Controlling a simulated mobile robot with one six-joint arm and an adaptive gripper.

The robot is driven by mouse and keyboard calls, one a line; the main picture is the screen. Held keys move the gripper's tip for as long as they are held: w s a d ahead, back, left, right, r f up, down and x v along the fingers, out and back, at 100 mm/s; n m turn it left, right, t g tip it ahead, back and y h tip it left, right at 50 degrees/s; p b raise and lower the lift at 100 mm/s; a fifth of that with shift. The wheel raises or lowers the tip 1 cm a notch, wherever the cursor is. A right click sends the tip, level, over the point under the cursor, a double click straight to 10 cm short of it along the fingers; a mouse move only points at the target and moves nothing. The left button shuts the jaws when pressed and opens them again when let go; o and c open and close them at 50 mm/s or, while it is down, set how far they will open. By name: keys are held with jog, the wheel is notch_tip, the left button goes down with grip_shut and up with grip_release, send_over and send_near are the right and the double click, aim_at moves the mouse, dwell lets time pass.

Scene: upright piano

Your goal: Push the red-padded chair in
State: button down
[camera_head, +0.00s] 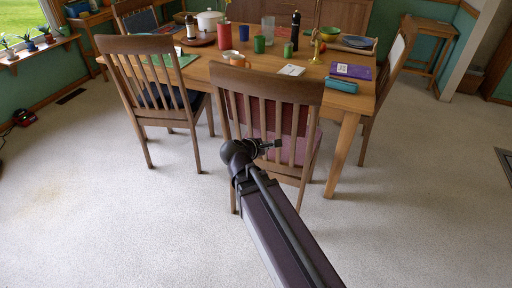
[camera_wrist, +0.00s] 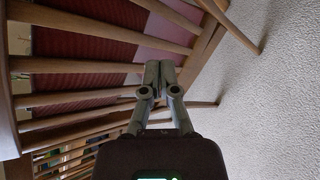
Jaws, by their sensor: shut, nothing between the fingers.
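The red-padded chair (camera_head: 266,84) stands at the near side of the wooden table, its slatted wooden back facing me. Its red seat pad shows through the slats in the head view, and in the wrist view the red-padded chair (camera_wrist: 95,48) fills the upper left. My gripper (camera_head: 276,144) is in front of the lower part of the chair's back. In the wrist view my gripper (camera_wrist: 158,68) has its fingertips together and empty, close to the slats. I cannot tell whether it touches them.
The wooden table (camera_head: 345,103) holds a red canister, cups, a purple packet, a teal case and other items. A dark-padded chair (camera_head: 150,45) stands to the left, and another chair (camera_head: 396,55) is at the table's right end. The carpet (camera_head: 100,230) is clear in front.

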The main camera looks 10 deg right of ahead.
aim_at(258, 133)
jog(key=w+a+f+n+t+b, duration=0.2)
jog(key=a+f+n+t+b, duration=0.2)
jog(key=n+b, duration=0.3)
jog(key=w+a+f+n+t+h+b, duration=0.1)
jog(key=w+a+f+n+t+b, duration=0.2)
jog(key=f+n+b, duration=0.4)
jog(key=a+t+b, duration=0.1)
jog(key=b, duration=0.6)
jog(key=shift+a+f, duration=0.2)
jog(key=shift+f, duration=0.05)
jog(key=shift+w, duration=0.15)
jog(key=x, duration=0.4)
jog(key=p+x, duration=0.1)
jog(key=x, duration=0.8)
jog(key=shift+w+d+r+p, duration=0.25)
jog(key=shift+d+r+p, duration=0.05)
jog(key=shift+r+p, duration=0.1)
